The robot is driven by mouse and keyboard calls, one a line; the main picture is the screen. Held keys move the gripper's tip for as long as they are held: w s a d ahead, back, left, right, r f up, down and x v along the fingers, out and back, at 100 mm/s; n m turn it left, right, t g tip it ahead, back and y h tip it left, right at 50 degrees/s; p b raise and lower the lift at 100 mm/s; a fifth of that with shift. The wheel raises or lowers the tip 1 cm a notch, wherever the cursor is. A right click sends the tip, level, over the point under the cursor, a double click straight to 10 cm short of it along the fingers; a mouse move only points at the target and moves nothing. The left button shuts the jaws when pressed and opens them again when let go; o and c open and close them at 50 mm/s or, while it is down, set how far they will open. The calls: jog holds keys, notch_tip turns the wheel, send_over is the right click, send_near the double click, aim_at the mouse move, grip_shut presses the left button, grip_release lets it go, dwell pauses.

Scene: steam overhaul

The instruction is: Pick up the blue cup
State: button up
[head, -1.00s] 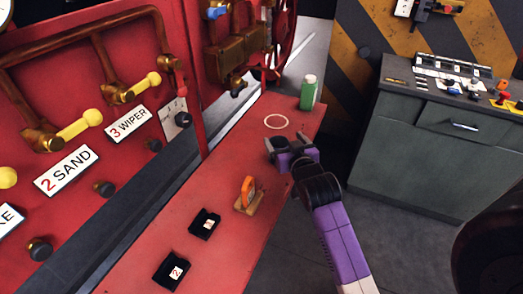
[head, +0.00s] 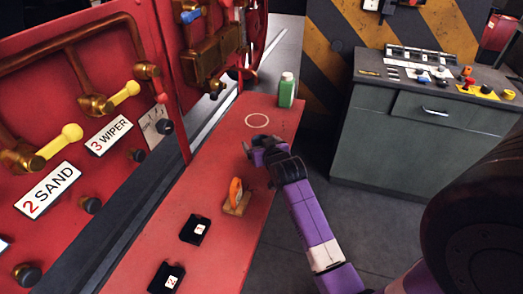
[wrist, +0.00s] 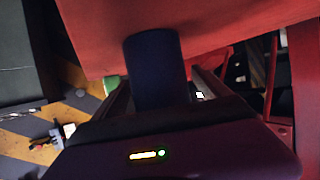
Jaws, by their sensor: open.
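A dark blue cylinder, which looks like the blue cup (wrist: 153,62), stands out in front of my gripper in the wrist view, between the two fingers. I cannot tell whether the fingers touch it. My gripper (head: 258,151) is open, low over the right edge of the red bench (head: 200,185) in the head view. It is just below the pale ring marked on the bench (head: 257,121).
A green bottle (head: 286,90) stands at the bench's far end. An orange item on a small wooden base (head: 237,196) and two black trays (head: 195,229) lie nearer. The red valve panel (head: 80,110) borders the left. A grey cabinet (head: 420,140) stands right, across open floor.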

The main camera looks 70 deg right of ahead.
jog(key=shift+x, duration=0.75)
jog(key=shift+c, duration=0.5)
jog(key=c, duration=1.4)
